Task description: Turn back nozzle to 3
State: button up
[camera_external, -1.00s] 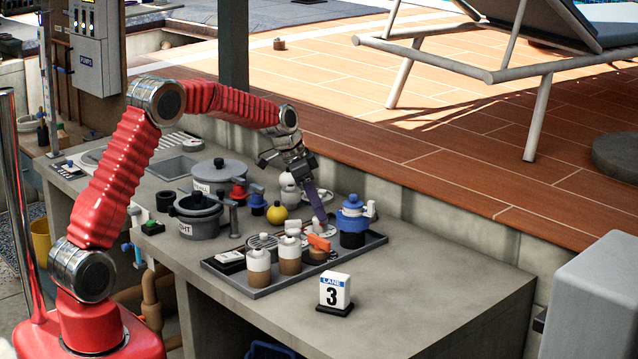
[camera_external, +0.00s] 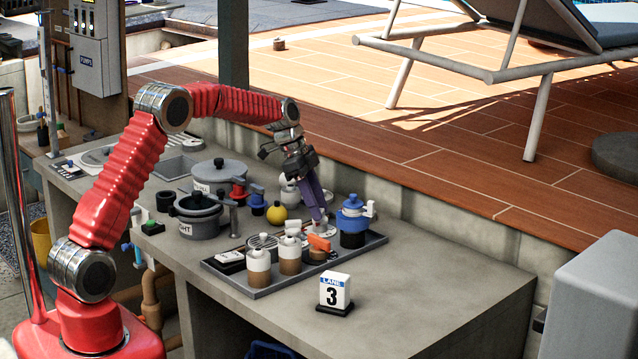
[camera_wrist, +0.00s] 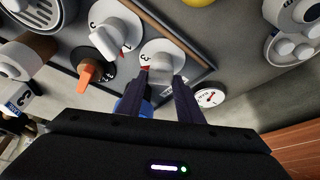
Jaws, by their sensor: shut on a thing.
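The nozzle knob between my fingers (camera_wrist: 162,72) is white-grey, on a round white plate (camera_wrist: 158,48) with a red mark and a "3" near its left edge. In the wrist view my gripper (camera_wrist: 166,84) is shut on this knob, one finger on each side. In the external view my gripper (camera_external: 320,223) reaches down to the back part of the tray, just left of a blue-topped valve (camera_external: 353,222). The fingers partly hide the knob, so its exact setting is hard to read. Another white knob (camera_wrist: 118,34) on a numbered plate sits to its upper left.
An orange knob (camera_wrist: 90,74) on a dark disc is near the held knob. A small round gauge (camera_wrist: 209,97) lies to its right. A lane 3 sign (camera_external: 334,290) stands on clear bench in front.

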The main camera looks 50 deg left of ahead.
jog(key=shift+w, duration=0.1)
jog(key=o, duration=1.1)
jog(key=shift+r, duration=0.1)
jog(key=v, duration=1.3)
jog(key=shift+a+r, duration=0.1)
jog(key=shift+r, duration=0.2)
